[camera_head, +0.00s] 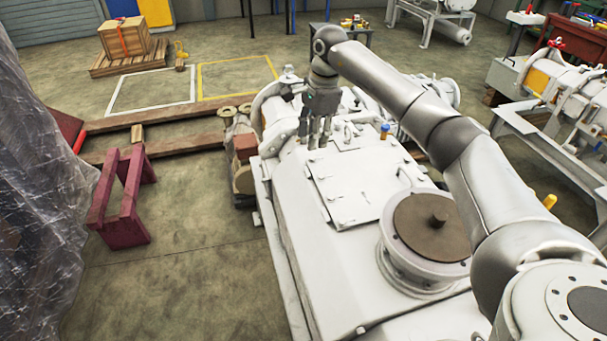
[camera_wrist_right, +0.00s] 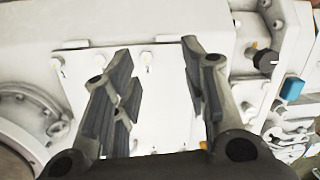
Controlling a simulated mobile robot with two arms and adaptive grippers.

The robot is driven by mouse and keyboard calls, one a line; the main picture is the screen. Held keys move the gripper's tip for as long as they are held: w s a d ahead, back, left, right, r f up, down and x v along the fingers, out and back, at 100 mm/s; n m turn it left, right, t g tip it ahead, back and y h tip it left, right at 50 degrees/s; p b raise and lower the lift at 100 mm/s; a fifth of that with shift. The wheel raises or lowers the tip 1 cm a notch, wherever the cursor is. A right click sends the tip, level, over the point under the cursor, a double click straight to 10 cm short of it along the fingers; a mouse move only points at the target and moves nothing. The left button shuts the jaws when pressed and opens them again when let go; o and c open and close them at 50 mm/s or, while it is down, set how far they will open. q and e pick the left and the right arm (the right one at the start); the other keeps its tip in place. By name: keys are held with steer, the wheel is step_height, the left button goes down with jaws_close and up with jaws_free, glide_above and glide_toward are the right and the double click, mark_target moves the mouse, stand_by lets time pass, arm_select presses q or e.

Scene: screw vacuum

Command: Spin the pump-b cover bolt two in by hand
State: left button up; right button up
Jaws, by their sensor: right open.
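The large white pump body (camera_head: 285,225) fills the middle of the head view. A flat white cover plate (camera_head: 352,190) lies on its top, with small bolts along its edges. My right gripper (camera_head: 316,144) points down over the far end of this plate. In the right wrist view my right gripper (camera_wrist_right: 160,72) is open, with nothing between its dark fingers. The white plate (camera_wrist_right: 165,105) lies below them. One cover bolt (camera_wrist_right: 147,61) shows in the gap between the fingers, and another (camera_wrist_right: 57,67) left of them. I cannot tell which is bolt two. My left gripper is out of view.
A round brown-topped flange (camera_head: 432,225) stands nearer on the pump. A blue-capped fitting (camera_head: 384,130) stands right of the gripper; its blue cap also shows in the wrist view (camera_wrist_right: 292,88). A red stand (camera_head: 122,195) and wooden beams are on the floor at left.

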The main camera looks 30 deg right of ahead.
mark_target(321, 176)
steer(key=shift+n+g+h, duration=0.5)
steer(key=shift+h, duration=0.1)
steer(key=f, duration=0.3)
steer(key=s+d+f+p, duration=0.1)
steer(key=f, duration=0.3)
steer(key=s+f+p, duration=0.1)
steer(key=f, duration=0.3)
steer(key=shift+d+f, duration=0.25)
steer(key=shift+d, duration=0.1)
steer(key=shift+c, duration=0.2)
jaws_close()
